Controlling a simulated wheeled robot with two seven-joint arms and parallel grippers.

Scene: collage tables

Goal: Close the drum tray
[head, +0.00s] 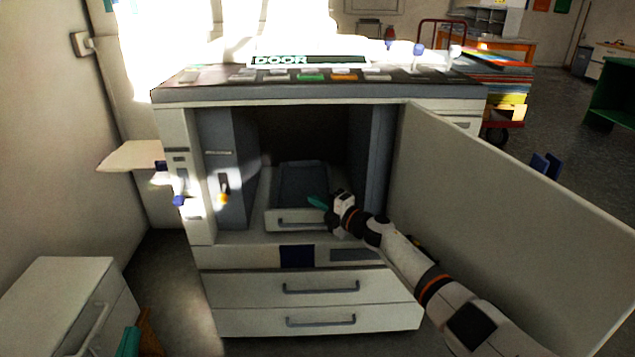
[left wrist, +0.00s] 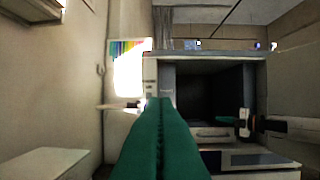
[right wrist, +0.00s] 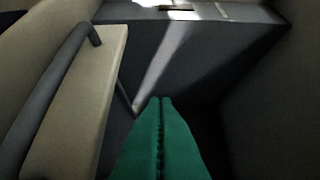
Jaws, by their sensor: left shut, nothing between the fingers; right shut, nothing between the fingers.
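The drum tray (head: 300,190) is a grey tray with a pale front panel and a grey bar handle, inside the dark opening of the copier (head: 225,255). Its front stands near the opening's front edge. My right gripper (head: 318,203) is shut and empty at the tray's right front corner; contact cannot be told. In the right wrist view the tray's front panel (right wrist: 85,95) and handle (right wrist: 50,95) lie left of the shut green fingers (right wrist: 160,100). My left gripper (head: 130,342) is low at the left, away from the tray; its fingers (left wrist: 160,100) are shut and empty.
The copier's large door (head: 510,200) stands swung open to the right, beside my right arm. Shut drawers (head: 310,288) lie below the opening. A white cabinet (head: 60,295) stands at the lower left. A side shelf (head: 130,155) sticks out left of the copier.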

